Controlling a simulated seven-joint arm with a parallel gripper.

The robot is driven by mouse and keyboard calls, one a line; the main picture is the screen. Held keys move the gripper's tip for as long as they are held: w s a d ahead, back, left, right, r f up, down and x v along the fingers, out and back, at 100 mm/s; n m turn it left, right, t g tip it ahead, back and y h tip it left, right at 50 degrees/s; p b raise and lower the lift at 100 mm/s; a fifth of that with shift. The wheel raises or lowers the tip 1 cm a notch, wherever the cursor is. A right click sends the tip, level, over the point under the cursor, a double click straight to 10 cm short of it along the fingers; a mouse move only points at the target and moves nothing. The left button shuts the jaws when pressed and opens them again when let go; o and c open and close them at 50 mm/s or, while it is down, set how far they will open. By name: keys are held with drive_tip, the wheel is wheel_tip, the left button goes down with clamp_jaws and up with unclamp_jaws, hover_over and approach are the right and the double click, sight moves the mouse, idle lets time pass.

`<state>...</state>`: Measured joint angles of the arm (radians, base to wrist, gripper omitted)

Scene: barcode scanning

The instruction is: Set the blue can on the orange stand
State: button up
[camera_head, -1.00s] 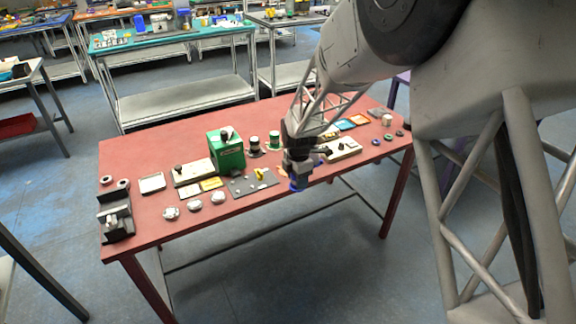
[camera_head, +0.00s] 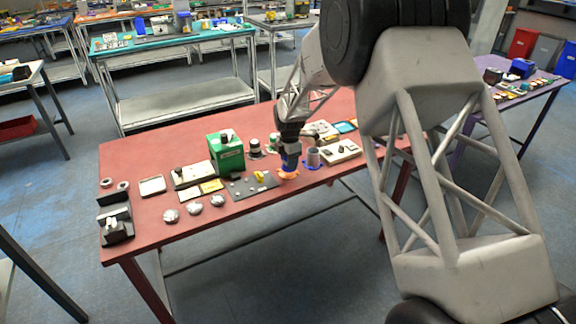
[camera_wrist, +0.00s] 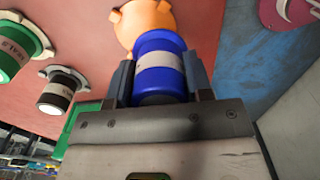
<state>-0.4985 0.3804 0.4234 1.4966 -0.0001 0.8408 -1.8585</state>
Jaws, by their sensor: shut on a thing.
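The blue can (camera_wrist: 160,60) has a pale label band and sits between my gripper's two fingers in the wrist view. My gripper (camera_wrist: 163,80) is shut on it. In the head view my gripper (camera_head: 290,152) points down with the blue can (camera_head: 290,163) at its tip, near the table's front edge. The orange stand (camera_head: 288,175) lies directly under the can there, and it also shows beyond the can in the wrist view (camera_wrist: 141,20). The can hides part of the stand. I cannot tell whether the can touches it.
A grey cylinder on a blue base (camera_head: 313,158) stands just right of my gripper. A green box (camera_head: 226,152) and a dark plate with a yellow piece (camera_head: 250,184) are to the left. Dark (camera_wrist: 58,94) and green (camera_wrist: 12,57) cans stand on bases nearby.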

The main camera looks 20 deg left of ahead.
drive_tip(key=shift+w+a, duration=0.4)
drive_tip(key=shift+w, duration=0.4)
drive_tip(key=shift+f, duration=0.1)
drive_tip(key=shift+f, duration=1.7)
drive_tip(key=shift+f, duration=0.2)
drive_tip(key=o, duration=1)
drive_tip(key=shift+r, duration=0.2)
wheel_tip(320, 180, up, 12)
